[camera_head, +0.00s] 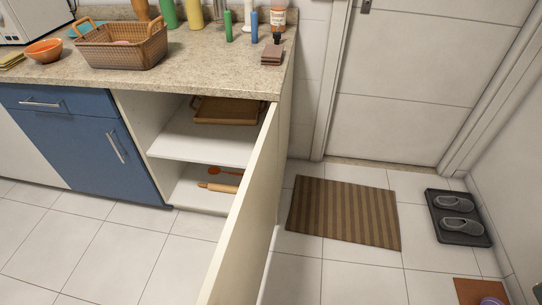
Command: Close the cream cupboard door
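The cream cupboard door (245,210) stands wide open. It is hinged at the right end of the counter and swings out toward me, its lower near end cut off by the bottom edge of the view. The open cupboard (195,140) shows white shelves. A wicker tray (226,111) lies on the upper shelf; a rolling pin (218,187) and an orange spoon (225,171) lie on the lower one. Neither of my grippers is in view.
The stone counter (200,72) holds a wicker basket (122,46), an orange bowl (44,50) and several bottles. A blue cabinet (85,140) is left of the opening. A striped mat (343,212) and a shoe tray (470,235) lie on the floor at right. The floor before the cupboard is clear.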

